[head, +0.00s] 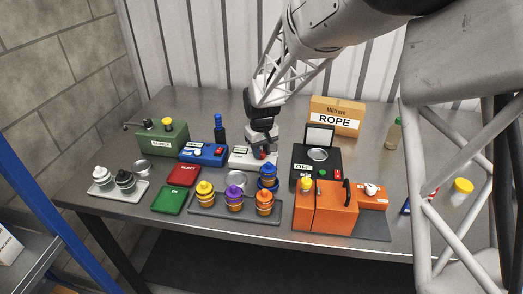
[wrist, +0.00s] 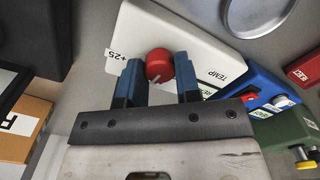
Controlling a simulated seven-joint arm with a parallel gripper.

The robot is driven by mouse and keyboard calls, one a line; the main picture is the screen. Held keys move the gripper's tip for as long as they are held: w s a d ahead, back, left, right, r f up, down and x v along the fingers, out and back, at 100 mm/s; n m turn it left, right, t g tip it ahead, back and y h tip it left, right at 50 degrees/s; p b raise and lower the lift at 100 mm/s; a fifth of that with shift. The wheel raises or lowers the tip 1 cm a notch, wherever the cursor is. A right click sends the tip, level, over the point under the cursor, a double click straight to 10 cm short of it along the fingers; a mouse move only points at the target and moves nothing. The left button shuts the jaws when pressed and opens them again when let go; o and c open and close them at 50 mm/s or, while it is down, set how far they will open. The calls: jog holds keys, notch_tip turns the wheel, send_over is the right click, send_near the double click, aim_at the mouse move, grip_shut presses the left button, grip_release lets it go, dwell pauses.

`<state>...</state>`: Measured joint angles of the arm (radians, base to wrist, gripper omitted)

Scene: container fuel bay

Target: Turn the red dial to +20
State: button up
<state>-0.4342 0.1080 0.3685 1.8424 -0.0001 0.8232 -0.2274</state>
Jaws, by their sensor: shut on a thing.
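The red dial (wrist: 160,64) sits on a white box (wrist: 190,38) marked TEMP. It also shows in the head view (head: 263,154), partly hidden by my gripper (head: 263,148). In the wrist view my gripper (wrist: 159,78) has its two blue fingers on either side of the dial, shut on it. A pale pointer line on the dial runs toward the bottom of the wrist view, tilted slightly left. A +25 label (wrist: 116,57) shows at the box's edge left of the dial. Other scale marks are hidden or too small to read.
A blue box (head: 203,154) stands left of the white box, and a black device (head: 318,165) stands right. A round metal dish (head: 237,179) lies in front. A dark blue bottle (head: 220,130) stands behind. A grey tray (head: 215,209) holds several coloured containers nearer the front.

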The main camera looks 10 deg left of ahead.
aim_at(262, 152)
jog(key=shift+m, duration=1.2)
jog(key=o, duration=0.9)
jog(key=shift+r, duration=0.1)
jog(key=shift+r, duration=3.8)
